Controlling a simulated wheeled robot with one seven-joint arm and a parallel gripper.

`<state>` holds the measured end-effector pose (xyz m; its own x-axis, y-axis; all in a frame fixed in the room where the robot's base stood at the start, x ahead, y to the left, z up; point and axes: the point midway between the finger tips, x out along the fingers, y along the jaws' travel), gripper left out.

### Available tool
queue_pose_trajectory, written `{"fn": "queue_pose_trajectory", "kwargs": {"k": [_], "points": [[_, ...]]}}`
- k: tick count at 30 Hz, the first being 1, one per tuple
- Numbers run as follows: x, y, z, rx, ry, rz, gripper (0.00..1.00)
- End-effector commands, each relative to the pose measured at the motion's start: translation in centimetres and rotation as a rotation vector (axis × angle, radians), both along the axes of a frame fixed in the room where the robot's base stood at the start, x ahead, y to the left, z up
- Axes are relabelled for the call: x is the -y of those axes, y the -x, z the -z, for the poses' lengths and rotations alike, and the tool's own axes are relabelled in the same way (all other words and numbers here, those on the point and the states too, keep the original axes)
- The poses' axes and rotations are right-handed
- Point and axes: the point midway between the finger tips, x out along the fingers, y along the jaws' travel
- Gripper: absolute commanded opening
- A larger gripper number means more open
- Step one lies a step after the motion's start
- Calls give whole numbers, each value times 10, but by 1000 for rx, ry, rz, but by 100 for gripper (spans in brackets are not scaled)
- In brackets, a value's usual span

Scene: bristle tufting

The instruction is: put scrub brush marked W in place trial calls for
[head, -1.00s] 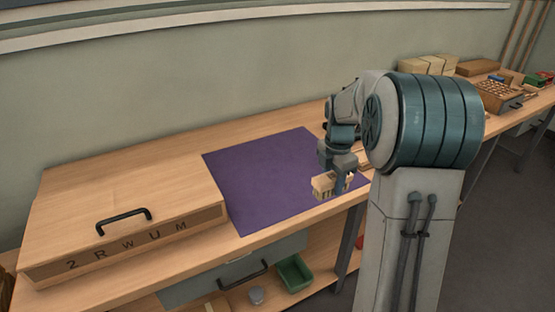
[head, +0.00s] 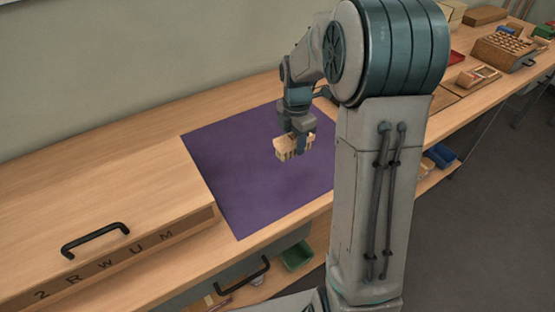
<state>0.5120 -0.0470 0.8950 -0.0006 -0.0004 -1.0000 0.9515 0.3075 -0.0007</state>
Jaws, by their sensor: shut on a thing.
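My gripper (head: 296,144) is shut on a small pale wooden brush (head: 288,148), with its fingers pointing down over the right part of the purple mat (head: 240,190). The brush appears to be held just above the mat, though the gap is hard to judge. No mark can be read on the brush at this size. A wooden box (head: 150,200) at the left has a black handle on its top.
My arm hides part of the bench at the right. Beyond it stand a wooden rack (head: 505,50), small trays and boxes. A green bin (head: 297,256) and a blue bin (head: 440,155) sit on the lower shelf. The mat's left part is clear.

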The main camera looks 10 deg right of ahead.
Motion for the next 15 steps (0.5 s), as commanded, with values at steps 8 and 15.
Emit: {"fn": "queue_pose_trajectory", "kwargs": {"k": [8,15], "points": [[-44,9,27,0,0,-2,16],[-48,11,52,-3,0,-1,16]]}}
